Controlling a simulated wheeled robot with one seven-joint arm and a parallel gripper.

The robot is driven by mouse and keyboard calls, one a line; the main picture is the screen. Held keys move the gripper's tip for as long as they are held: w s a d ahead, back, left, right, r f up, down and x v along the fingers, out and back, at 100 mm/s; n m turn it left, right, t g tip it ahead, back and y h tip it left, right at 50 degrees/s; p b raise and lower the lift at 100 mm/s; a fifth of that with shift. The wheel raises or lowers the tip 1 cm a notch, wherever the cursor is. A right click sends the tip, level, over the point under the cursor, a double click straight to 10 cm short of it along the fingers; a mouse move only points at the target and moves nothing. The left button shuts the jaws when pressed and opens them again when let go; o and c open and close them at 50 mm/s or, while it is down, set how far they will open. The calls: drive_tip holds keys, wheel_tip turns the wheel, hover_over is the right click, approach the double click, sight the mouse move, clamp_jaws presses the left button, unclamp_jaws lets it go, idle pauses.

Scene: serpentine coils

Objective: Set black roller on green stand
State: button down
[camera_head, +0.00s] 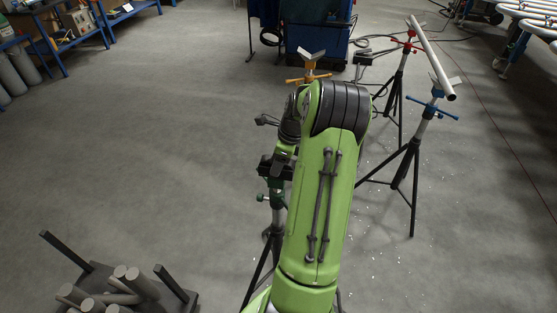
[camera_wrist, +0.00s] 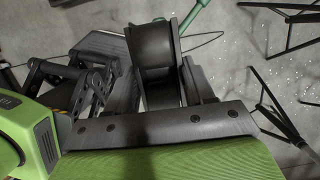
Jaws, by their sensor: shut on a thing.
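The black roller (camera_wrist: 155,60) is a dark, wide-rimmed drum in the middle of the wrist view. My gripper (camera_wrist: 150,85) is shut on it, with dark linkage to its left. In the head view my gripper (camera_head: 284,156) points down at the head of the green stand, and the roller there is mostly hidden. The green stand (camera_head: 277,205) is a tripod with green knobs, partly behind my arm. Its green handle (camera_wrist: 197,14) shows just beyond the roller in the wrist view. I cannot tell whether the roller touches the stand's head.
A yellow stand (camera_head: 309,72) stands behind my arm. A red stand (camera_head: 401,75) and a blue stand (camera_head: 418,140) carry a long pipe (camera_head: 432,58). A rack of grey cylinders (camera_head: 115,290) is at the lower left. The left floor is clear.

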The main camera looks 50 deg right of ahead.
drive_tip(key=shift+f, duration=0.3)
drive_tip(key=shift+c, duration=1.6)
unclamp_jaws()
drive_tip(key=p+v, duration=0.4)
drive_tip(key=v, duration=1.1)
drive_tip(key=shift+r, duration=0.35)
drive_tip(key=shift+s, duration=0.1)
